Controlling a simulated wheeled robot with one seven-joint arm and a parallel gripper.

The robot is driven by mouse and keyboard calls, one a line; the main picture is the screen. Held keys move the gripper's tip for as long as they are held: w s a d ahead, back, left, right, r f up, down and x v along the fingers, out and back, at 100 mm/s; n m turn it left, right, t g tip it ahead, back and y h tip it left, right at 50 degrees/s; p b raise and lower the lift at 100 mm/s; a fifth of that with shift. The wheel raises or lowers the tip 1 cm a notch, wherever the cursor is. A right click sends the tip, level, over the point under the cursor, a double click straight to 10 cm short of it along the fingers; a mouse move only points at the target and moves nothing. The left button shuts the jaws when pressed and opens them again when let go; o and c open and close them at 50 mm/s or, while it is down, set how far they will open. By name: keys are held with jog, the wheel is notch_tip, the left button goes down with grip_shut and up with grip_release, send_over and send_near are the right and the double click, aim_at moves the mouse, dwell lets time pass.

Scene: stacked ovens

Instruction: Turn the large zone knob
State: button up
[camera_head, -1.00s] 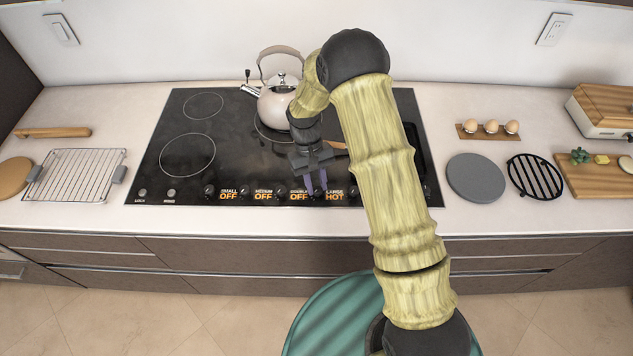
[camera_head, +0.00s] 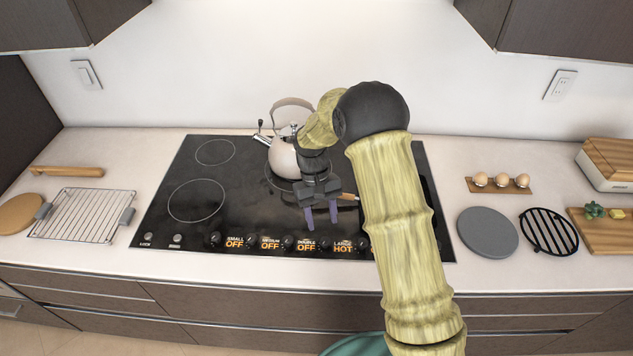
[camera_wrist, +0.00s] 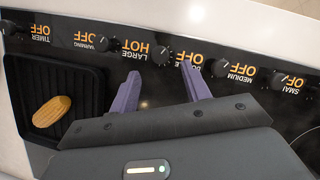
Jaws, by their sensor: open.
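The large zone knob (camera_head: 325,243) is a small dark knob on the front strip of the black cooktop, beside the orange "LARGE HOT" label (camera_head: 343,246). In the wrist view the knob (camera_wrist: 162,57) sits just beyond the gap between my two purple fingertips, beside the upside-down label. My gripper (camera_head: 322,226) is open and empty, its fingers apart and pointing at the knob row. The fingertips are behind the knob in the head view and appear clear of it; the wrist view also shows my gripper (camera_wrist: 160,72).
A kettle (camera_head: 284,158) stands on a rear burner behind my gripper. Neighbouring knobs sit close on both sides, with small, medium and double labels reading OFF. A dark ribbed pan (camera_wrist: 60,100) with a tan oval piece lies nearby. My arm hides the cooktop's right part.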

jog(key=b+v, duration=0.1)
jog(key=v, duration=1)
jog(key=shift+r, duration=0.35)
jog(key=shift+w, duration=0.1)
jog(key=s+d+m+t+y, duration=0.1)
jog(key=s+d+m+t, duration=0.3)
jog(key=s+d, duration=1.2)
jog(key=s+t, duration=0.2)
jog(key=s, duration=0.2)
jog(key=shift+f+t+y, duration=0.2)
jog(key=shift+t+y, duration=0.1)
jog(key=shift+t, duration=0.1)
jog(key=shift+w+d, duration=0.1)
jog(key=shift+c, duration=0.4)
